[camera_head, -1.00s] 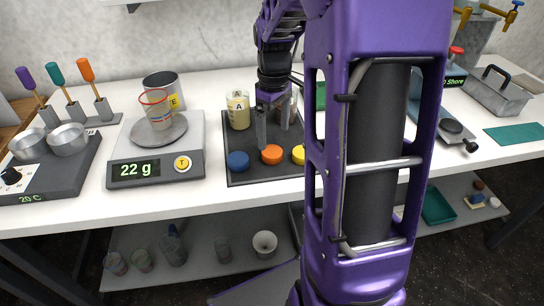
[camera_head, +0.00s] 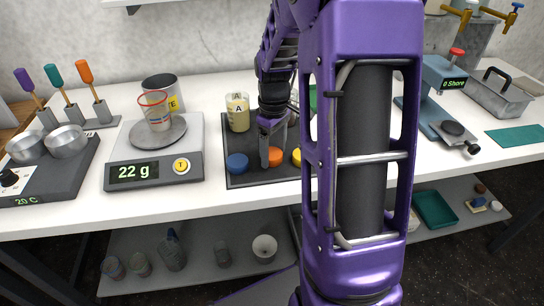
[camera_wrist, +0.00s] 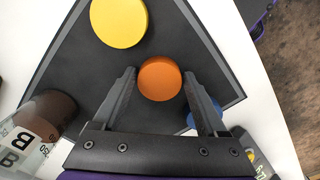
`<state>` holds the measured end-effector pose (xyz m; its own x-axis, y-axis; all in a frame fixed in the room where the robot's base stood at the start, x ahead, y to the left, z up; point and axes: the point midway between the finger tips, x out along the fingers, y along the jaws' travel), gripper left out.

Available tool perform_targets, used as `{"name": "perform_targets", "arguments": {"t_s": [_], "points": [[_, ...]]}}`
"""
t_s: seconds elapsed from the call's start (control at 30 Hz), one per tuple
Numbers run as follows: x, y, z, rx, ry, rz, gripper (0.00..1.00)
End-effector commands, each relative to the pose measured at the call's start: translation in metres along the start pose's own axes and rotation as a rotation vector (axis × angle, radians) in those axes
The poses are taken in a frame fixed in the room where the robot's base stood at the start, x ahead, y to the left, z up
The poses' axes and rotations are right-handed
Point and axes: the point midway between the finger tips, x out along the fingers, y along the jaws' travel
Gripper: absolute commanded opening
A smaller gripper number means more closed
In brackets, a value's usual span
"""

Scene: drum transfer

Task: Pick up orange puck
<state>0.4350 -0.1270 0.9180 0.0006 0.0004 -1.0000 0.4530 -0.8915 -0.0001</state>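The orange puck (camera_head: 277,158) lies on the dark tray (camera_head: 250,179), between the blue puck (camera_head: 237,163) and the yellow puck (camera_head: 297,156). My gripper (camera_head: 270,155) points down at it, and a finger hides part of it in the head view. In the wrist view my gripper (camera_wrist: 160,74) is open, with one fingertip on each side of the orange puck (camera_wrist: 159,79). Gaps show between the fingers and the puck. The yellow puck (camera_wrist: 119,20) is beyond the fingertips; the blue puck (camera_wrist: 205,113) is partly hidden by the right finger.
A jar marked A (camera_head: 238,112) stands on the tray's back left, and a jar marked B (camera_wrist: 43,128) shows beside the gripper in the wrist view. A scale reading 22 g (camera_head: 150,174) with a beaker (camera_head: 154,110) stands left. My arm covers the table right of the tray.

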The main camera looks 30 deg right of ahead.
Motion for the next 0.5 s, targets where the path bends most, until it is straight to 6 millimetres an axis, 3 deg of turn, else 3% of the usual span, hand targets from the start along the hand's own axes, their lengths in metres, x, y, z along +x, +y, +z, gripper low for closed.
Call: {"name": "perform_targets", "arguments": {"t_s": [0.03,0.33,0.5], "points": [[-0.0001,0.0000,0.0000,0.000,0.000,0.000,0.64],[-0.0003,0.0000,0.0000,0.000,0.000,0.000,0.11],[-0.0005,0.0001,-0.0001,0.000,0.000,0.000,0.11]]}}
